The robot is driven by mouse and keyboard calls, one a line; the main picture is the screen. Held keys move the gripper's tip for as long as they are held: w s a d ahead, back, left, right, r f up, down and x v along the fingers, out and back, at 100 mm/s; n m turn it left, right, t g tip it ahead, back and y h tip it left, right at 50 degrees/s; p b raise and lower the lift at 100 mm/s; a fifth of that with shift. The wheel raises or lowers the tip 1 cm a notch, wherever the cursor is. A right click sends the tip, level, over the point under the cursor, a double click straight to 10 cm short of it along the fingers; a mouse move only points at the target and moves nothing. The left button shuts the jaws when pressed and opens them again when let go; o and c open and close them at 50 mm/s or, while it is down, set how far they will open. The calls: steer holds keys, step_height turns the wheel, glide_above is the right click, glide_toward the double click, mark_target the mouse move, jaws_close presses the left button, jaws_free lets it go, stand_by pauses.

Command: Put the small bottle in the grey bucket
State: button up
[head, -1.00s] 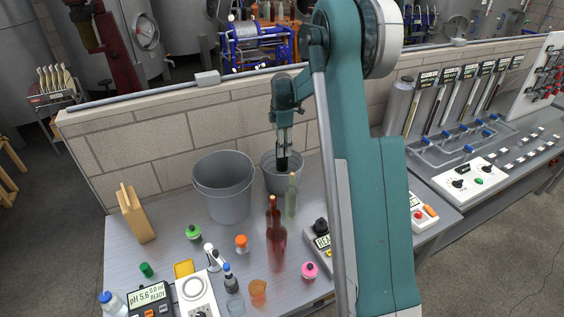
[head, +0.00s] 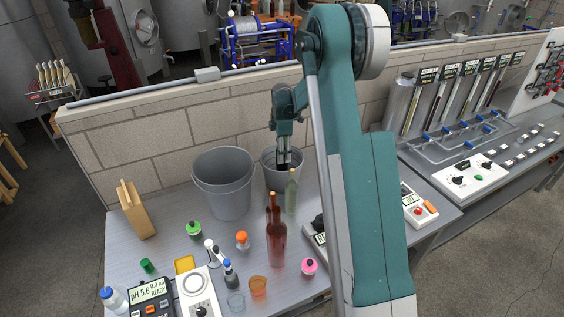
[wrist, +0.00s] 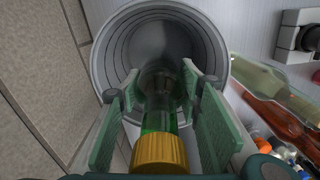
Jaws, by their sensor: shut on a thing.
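The small bottle is green glass with a gold cap (wrist: 160,153) and sits between the fingers of my gripper (wrist: 163,88) in the wrist view. My gripper (head: 284,158) is shut on it, and the bottle's lower end points down into the smaller grey bucket (head: 277,183). In the wrist view the round, ringed bucket (wrist: 108,62) opens beneath the bottle. In the head view the fingertips are at the bucket's mouth, and the bottle is mostly hidden by the bucket wall and the fingers. I cannot tell whether it touches the bottom.
A larger grey bucket (head: 224,196) stands just left. A pale green bottle (head: 291,195) stands close in front of the smaller bucket, with brown bottles (head: 276,244) nearer. A brick wall (head: 160,145) runs behind. Small jars and instruments crowd the bench front.

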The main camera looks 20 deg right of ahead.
steer(key=shift+f, duration=0.45)
steer(key=shift+f, duration=2)
steer(key=o, duration=1.3)
steer(key=shift+r, duration=0.2)
step_height(320, 180, up, 12)
steer(key=shift+f, duration=0.1)
